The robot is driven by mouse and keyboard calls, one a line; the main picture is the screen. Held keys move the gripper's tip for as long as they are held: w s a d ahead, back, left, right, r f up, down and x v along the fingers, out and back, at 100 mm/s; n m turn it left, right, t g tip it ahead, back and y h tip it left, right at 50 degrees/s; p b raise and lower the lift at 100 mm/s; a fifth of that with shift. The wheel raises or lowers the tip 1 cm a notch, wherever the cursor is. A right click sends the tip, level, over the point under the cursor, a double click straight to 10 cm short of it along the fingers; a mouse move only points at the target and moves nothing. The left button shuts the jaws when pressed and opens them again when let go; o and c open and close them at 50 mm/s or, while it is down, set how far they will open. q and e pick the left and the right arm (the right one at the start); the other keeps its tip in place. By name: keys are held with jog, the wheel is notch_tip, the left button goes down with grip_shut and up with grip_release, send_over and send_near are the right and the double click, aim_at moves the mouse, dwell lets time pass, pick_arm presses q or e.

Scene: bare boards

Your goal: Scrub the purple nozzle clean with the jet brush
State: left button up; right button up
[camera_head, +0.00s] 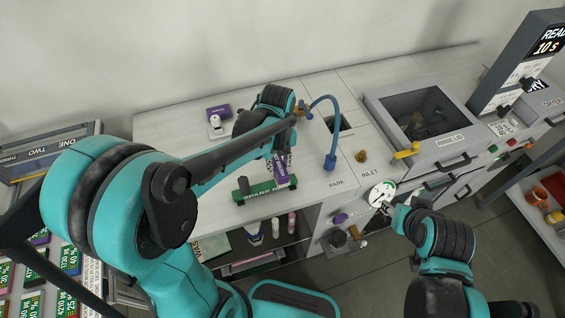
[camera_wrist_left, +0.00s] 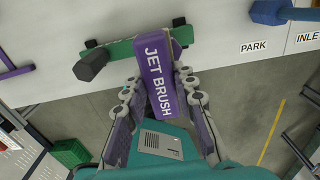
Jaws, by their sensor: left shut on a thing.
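My left gripper (camera_head: 283,158) is shut on the purple jet brush (camera_head: 280,170). In the left wrist view the brush (camera_wrist_left: 158,78) shows its white JET BRUSH lettering between the fingers (camera_wrist_left: 158,100). The brush is at the green rack (camera_head: 264,191) on the counter's front edge; I cannot tell whether they touch. The rack (camera_wrist_left: 122,50) also shows behind the brush in the wrist view. I cannot pick out the purple nozzle for sure.
A blue curved spout (camera_head: 330,160) stands right of the rack, near the PARK and INLET labels. A purple block (camera_head: 218,111) lies at the counter's back left. A lidded basin (camera_head: 420,115) with a yellow handle is to the right. An open shelf (camera_head: 262,240) holds bottles below.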

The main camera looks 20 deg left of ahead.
pick_arm(q)
jog(key=shift+w+d, duration=0.25)
jog(key=shift+d, duration=0.3)
jog(key=shift+s+a, duration=0.3)
jog(key=shift+a, duration=0.25)
jog(key=shift+w+d+b, duration=0.2)
jog(key=shift+d+b, duration=0.15)
jog(key=shift+s+a, duration=0.2)
jog(key=shift+a, duration=0.15)
dwell(4.1)
